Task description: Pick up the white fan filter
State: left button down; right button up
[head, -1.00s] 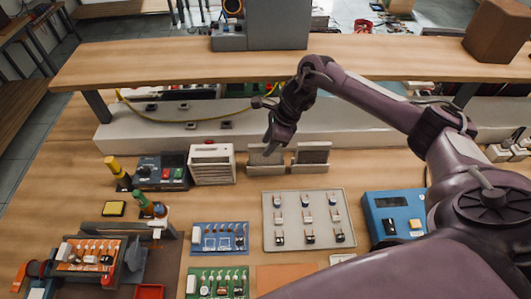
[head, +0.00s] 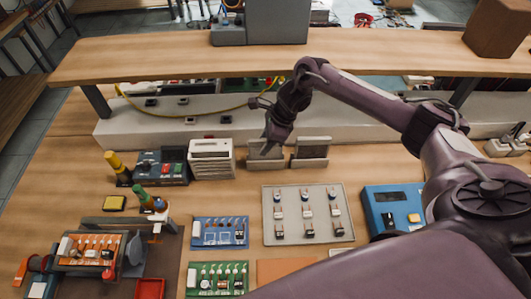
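The white fan filter (head: 211,159) is a white box with a slatted front. It stands upright on the wooden bench, left of centre, at the foot of the long pale ledge. My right gripper (head: 270,148) hangs to the right of it, in front of the left grey upright plate, and does not touch the filter. Its dark fingers are small here, and I cannot tell whether they are open or shut. Nothing is seen held in it. My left gripper is not in view.
Two grey upright plates (head: 311,151) stand right of the filter. A control box (head: 161,166) with coloured buttons is close on its left. A grey tray (head: 273,235) of small parts and a blue meter (head: 379,217) lie in front. A wooden shelf (head: 390,58) spans above.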

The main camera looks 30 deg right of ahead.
jog(key=shift+f, duration=0.15)
jog(key=shift+c, duration=0.2)
dwell(0.3)
grip_shut()
jog(key=shift+r, duration=0.3)
notch_tip(320, 180, up, 8)
jog(key=shift+w+r+b, duration=0.1)
jog(key=shift+b, duration=1)
notch_tip(320, 180, up, 19)
jog(key=p, duration=1)
